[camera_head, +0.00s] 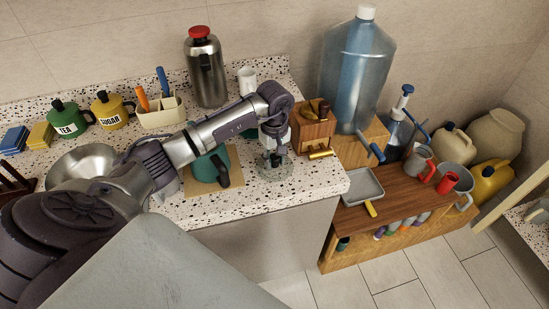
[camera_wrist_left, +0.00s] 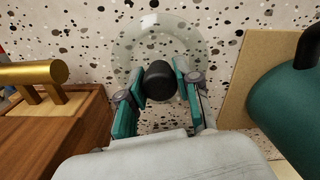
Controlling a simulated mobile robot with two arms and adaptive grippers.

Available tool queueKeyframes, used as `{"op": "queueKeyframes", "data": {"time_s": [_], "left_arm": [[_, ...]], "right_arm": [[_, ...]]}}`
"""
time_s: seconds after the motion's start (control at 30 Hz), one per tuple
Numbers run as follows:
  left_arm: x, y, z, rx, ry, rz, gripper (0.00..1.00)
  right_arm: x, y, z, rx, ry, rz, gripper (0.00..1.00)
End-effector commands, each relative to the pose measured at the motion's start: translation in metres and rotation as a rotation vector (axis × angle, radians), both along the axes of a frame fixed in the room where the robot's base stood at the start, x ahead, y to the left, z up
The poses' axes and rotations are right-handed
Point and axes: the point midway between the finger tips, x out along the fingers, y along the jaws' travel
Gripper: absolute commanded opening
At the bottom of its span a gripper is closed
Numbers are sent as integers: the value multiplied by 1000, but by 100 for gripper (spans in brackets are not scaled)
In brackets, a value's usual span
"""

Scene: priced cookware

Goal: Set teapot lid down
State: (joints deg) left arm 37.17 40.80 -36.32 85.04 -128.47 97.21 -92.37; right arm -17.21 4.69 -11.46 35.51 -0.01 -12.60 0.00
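The teapot lid (camera_wrist_left: 158,35) is a clear glass disc with a round black knob (camera_wrist_left: 158,82). In the head view the lid (camera_head: 275,171) is at the counter's surface, right of the teal teapot; I cannot tell whether its rim touches the counter. My left gripper (camera_wrist_left: 160,84) has its teal fingers on both sides of the knob, closed against it. In the head view my left gripper (camera_head: 273,156) points down over the lid. The teapot (camera_head: 207,166) stands on a tan board (camera_head: 236,163) and also shows in the left wrist view (camera_wrist_left: 285,110). My right gripper is not in view.
A wooden grinder box (camera_head: 311,130) with a brass handle stands close right of the lid. A steel flask (camera_head: 206,75) and a white cup (camera_head: 247,80) stand behind. Speckled counter (camera_head: 315,179) is free in front of the lid, up to its edge.

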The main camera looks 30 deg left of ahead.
Motion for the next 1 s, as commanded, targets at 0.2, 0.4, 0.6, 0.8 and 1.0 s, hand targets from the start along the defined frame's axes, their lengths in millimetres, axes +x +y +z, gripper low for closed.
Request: {"op": "queueKeyframes", "data": {"time_s": [0.2,0.4,0.6,0.8,1.0], "left_arm": [[0,0,0,0,1,0,56],[0,0,1,0,1,0,56],[2,1,19,3,-6,1,56],[2,1,61,2,-7,0,56],[1,0,100,2,-4,1,56]], "right_arm": [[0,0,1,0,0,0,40],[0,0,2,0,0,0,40],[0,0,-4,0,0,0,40],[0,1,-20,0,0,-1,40],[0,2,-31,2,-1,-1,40]]}}
